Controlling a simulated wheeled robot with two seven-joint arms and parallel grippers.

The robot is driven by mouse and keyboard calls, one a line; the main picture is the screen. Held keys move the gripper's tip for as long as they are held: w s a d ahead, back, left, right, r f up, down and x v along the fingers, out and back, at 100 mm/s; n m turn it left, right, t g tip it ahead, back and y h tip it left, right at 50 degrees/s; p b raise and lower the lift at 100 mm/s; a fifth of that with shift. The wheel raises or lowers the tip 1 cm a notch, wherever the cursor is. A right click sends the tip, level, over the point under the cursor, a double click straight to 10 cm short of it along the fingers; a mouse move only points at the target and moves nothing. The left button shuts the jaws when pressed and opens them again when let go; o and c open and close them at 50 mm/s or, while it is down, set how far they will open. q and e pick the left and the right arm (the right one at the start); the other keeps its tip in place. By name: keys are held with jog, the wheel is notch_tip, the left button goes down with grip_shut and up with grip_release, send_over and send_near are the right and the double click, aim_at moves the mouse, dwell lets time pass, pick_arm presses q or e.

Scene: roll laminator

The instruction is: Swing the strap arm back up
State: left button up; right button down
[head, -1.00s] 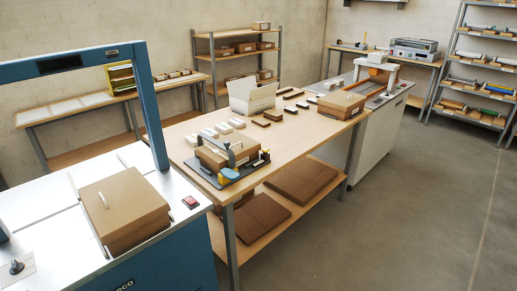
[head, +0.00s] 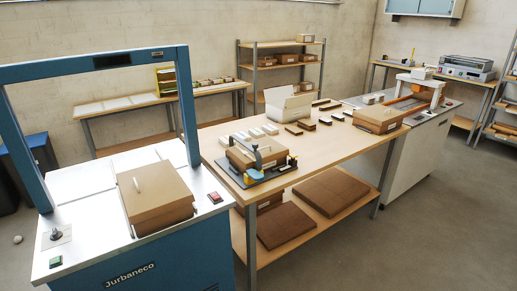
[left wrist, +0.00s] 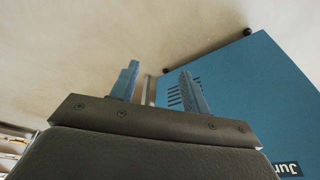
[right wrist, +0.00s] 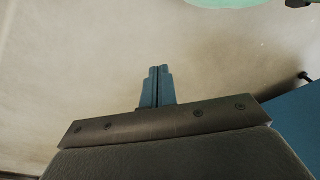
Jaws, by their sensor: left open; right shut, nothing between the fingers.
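I cannot tell for sure which part is the strap arm. On the wooden table, a black-based tool (head: 262,176) holds a brown box (head: 243,158), with a grey upright arm (head: 256,156) standing at the box. At left is a blue machine (head: 172,262) with a white top and a tall blue arch (head: 100,64). A brown box (head: 158,200) with a small pale strip on its lid sits on that top. My left gripper (left wrist: 160,88) is open and empty. My right gripper (right wrist: 158,86) is shut and empty. Neither gripper shows in the head view.
The wooden table (head: 330,150) carries an open white carton (head: 287,104), small dark and white blocks, and another box (head: 380,120). A white-arched machine (head: 420,88) stands beyond it. Brown slabs lie on the lower shelf. The grey floor (head: 400,240) at front right is clear.

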pick_arm(q)
jog(key=w+r+m+t, duration=0.15)
jog(key=w+r, duration=0.25)
jog(key=r, duration=0.5)
jog(key=m+t+h+b, duration=0.15)
jog(key=m+t, duration=1.15)
jog(key=m, duration=2.1)
send_near(254, 147)
jog(key=w, duration=0.1)
jog(key=w+h, duration=0.1)
jog(key=w, duration=0.1)
jog(key=shift+w+d+f+n, duration=0.15)
jog(key=shift+d+f+n, duration=0.05)
jog(key=shift+f+n, duration=0.05)
jog(key=shift+w+r, duration=0.2)
jog(key=shift+w, duration=0.05)
jog(key=shift+w+d+r+p, duration=0.1)
jog(key=shift+w+p, duration=0.35)
jog(key=shift+w, duration=0.1)
jog(key=w, duration=0.3)
jog(key=w+p, duration=0.1)
jog(key=shift+w+d, duration=0.25)
jog(key=shift+d, duration=0.1)
jog(key=shift+w, duration=0.65)
jog(key=shift+w+d, duration=0.1)
jog(key=shift+w, duration=0.15)
pick_arm(e)
jog(key=shift+d+f, duration=0.15)
jog(key=shift+f, duration=0.25)
